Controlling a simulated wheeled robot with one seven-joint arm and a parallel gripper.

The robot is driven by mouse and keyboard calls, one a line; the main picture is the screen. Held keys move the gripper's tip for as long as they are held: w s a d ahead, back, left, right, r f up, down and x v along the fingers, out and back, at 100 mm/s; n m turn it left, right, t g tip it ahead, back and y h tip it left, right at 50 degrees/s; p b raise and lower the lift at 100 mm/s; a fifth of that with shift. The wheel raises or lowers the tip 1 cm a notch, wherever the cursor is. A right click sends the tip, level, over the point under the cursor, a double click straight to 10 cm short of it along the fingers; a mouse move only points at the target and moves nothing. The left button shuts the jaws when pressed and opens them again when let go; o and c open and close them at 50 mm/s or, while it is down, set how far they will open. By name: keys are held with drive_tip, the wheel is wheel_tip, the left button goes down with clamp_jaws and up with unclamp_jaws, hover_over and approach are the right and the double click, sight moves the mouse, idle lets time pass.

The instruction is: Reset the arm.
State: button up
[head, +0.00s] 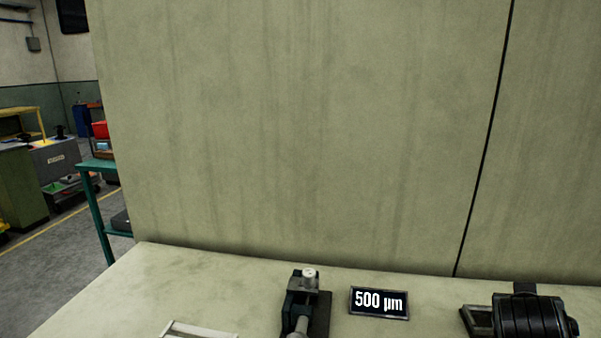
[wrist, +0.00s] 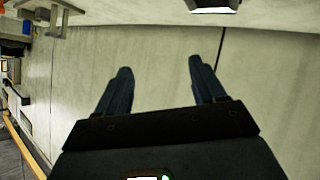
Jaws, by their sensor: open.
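My gripper (wrist: 160,75) shows in the wrist view with its two dark fingers spread apart. It is open and nothing is between the fingers. Behind the fingers is a pale greenish-grey wall panel (wrist: 155,50). In the head view my gripper cannot be made out.
In the head view a pale bench top (head: 110,290) runs along the wall (head: 300,130). On it stand a dark clamp-like device (head: 318,310), a "500 µm" display (head: 379,302) and a black ribbed object (head: 530,318). A green-framed shelf (head: 98,215) and open floor lie to the left.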

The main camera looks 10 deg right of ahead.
drive_tip(key=s+a+f+n+t+y, duration=0.3)
drive_tip(key=s+a+n, duration=0.25)
drive_tip(key=s, duration=0.45)
drive_tip(key=s+a+f+n+t+y, duration=0.35)
drive_tip(key=s+a, duration=0.35)
drive_tip(key=s, duration=0.4)
drive_tip(key=s+a+r+m+y, duration=0.1)
drive_tip(key=s+a+r, duration=0.2)
drive_tip(key=s+a, duration=0.3)
drive_tip(key=s+a+r+m+t+y, duration=0.1)
drive_tip(key=s+a+r+m+y, duration=0.1)
drive_tip(key=s+a, duration=0.4)
drive_tip(key=v, duration=0.4)
drive_tip(key=shift+s+a+r, duration=0.15)
drive_tip(key=shift+s+r, duration=0.05)
drive_tip(key=shift+s, duration=0.1)
drive_tip(key=shift+o, duration=0.5)
idle(0.5)
